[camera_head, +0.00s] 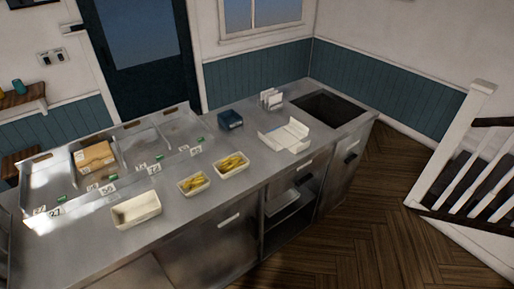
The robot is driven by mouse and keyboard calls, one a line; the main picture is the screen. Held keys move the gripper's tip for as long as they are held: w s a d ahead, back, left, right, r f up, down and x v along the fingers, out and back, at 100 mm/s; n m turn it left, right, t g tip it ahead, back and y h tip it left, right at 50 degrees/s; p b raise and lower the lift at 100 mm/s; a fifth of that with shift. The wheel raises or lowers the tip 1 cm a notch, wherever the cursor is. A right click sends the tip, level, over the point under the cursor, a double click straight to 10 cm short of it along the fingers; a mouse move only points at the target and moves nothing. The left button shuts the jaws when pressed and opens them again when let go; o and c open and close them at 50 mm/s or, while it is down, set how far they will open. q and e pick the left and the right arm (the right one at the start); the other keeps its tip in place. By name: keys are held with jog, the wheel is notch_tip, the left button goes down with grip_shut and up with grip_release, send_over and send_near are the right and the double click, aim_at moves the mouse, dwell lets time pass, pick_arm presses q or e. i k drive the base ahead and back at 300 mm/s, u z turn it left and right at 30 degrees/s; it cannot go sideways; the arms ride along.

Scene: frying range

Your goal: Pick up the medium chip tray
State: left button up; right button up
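Three cream trays stand in a row on the steel counter (190,222). The left tray (137,221) is the largest and looks empty. The middle tray (195,192) is the smallest and holds yellow chips. The right tray (233,173) also holds chips and looks slightly bigger than the middle one, so it seems to be the medium chip tray. All three sit upright and apart from each other, near the counter's front edge. Neither of my grippers is in view.
A dark blue box (230,120), an open white carton (284,137), a white holder (271,99) and a sink (327,107) lie right. Floor (370,215) in front is clear.

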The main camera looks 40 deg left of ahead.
aim_at(227, 167)
jog(key=i, duration=1.05)
jog(key=u, duration=2.1)
